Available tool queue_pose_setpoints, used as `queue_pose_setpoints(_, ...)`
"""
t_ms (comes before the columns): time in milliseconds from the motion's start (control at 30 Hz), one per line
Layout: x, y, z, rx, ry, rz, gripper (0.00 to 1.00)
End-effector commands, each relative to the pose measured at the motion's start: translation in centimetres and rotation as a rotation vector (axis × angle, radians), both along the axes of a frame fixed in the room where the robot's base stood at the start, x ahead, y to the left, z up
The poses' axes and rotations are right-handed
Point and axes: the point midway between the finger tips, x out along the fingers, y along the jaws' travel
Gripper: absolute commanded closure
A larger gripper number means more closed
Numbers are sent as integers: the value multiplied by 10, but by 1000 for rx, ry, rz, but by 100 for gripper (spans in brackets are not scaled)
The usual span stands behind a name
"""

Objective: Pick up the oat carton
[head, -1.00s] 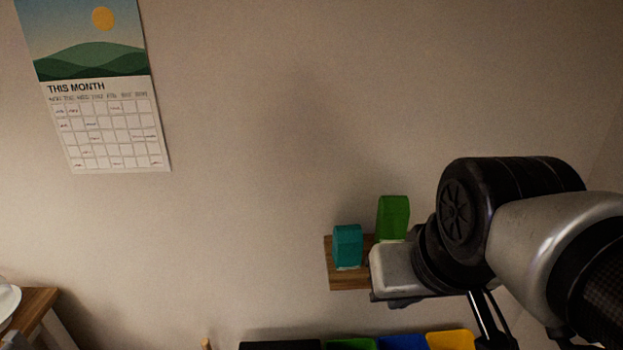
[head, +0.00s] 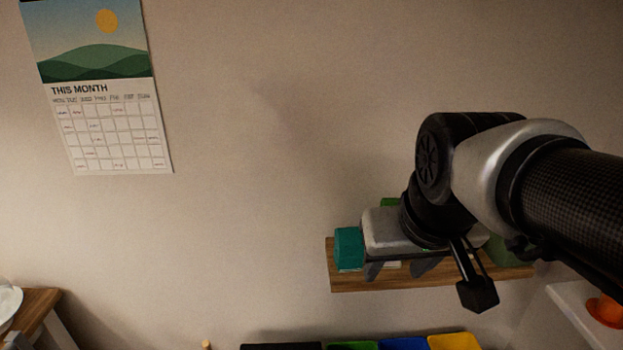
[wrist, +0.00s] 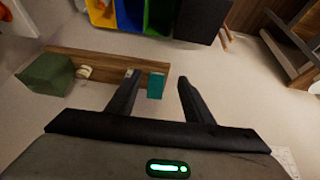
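A small teal carton (head: 348,248) stands at the left end of a wooden wall shelf (head: 450,280). No label is readable, so I cannot tell which is the oat carton. In the wrist view my gripper (wrist: 158,80) is open, its two dark fingers spread. The teal carton (wrist: 156,86) appears in the gap between them, nearer the left finger; contact does not show. A larger dark green block (wrist: 47,75) stands farther left on the shelf there.
Black, green, blue and yellow bins (head: 403,343) line up below the shelf. A white surface with an orange object (head: 606,311) is at lower right. A wooden table (head: 38,303) is at lower left. A calendar (head: 105,130) hangs on the otherwise bare wall.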

Motion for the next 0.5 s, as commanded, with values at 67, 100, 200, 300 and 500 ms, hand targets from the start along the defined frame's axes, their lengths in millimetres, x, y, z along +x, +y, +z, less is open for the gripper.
queue_pose_setpoints(67, 39, -1, 1, -12, 24, 5, 39)
queue_pose_setpoints(100, 61, -1, 1, -17, 29, 10, 32)
queue_pose_setpoints(200, 116, -2, -6, -23, 46, 23, 23)
queue_pose_setpoints(300, 170, -2, -23, -20, 62, 38, 23)
queue_pose_setpoints(500, 250, -4, -67, 4, 80, 56, 23)
